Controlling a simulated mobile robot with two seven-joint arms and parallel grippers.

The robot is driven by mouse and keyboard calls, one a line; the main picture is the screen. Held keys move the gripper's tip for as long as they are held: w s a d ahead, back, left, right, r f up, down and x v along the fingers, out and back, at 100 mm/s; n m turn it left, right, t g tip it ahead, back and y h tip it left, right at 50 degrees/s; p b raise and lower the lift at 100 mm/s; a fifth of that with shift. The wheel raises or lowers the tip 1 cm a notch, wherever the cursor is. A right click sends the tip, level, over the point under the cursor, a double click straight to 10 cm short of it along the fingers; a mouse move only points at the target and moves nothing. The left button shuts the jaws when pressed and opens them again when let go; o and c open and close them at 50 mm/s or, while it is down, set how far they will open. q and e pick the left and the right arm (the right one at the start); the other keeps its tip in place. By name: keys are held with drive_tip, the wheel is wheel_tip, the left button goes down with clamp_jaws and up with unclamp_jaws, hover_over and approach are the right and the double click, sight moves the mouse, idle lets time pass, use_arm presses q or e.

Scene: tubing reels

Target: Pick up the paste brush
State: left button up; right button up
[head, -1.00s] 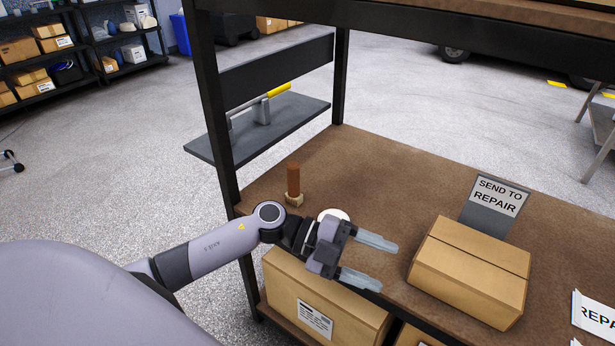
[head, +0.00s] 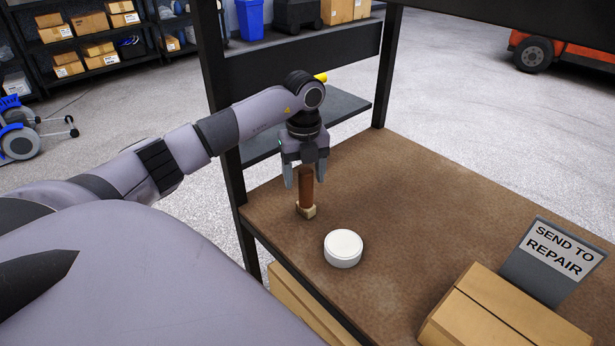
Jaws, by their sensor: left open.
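The paste brush (head: 306,190) stands upright near the left edge of the brown tabletop, its brown handle up and its pale bristle block down on the surface. My left gripper (head: 305,180) points down right over it. Its two grey fingers are open, one on each side of the handle's upper part in this view. I cannot tell whether either finger touches the handle. My right gripper is not in view.
A round white lidded tub (head: 343,248) sits close to the brush on the brown workbench (head: 420,205). A cardboard box (head: 500,318) and a "SEND TO REPAIR" sign (head: 553,258) stand at the right. A dark post (head: 240,205) rises at the bench's left corner.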

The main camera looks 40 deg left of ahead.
sight(306, 187)
use_arm(q)
drive_tip(key=f, duration=0.4)
drive_tip(key=shift+w+f, duration=0.15)
drive_tip(key=shift+w, duration=0.05)
drive_tip(key=c, duration=1.1)
wheel_tip(306, 187, up, 10)
drive_tip(key=shift+r, duration=0.1)
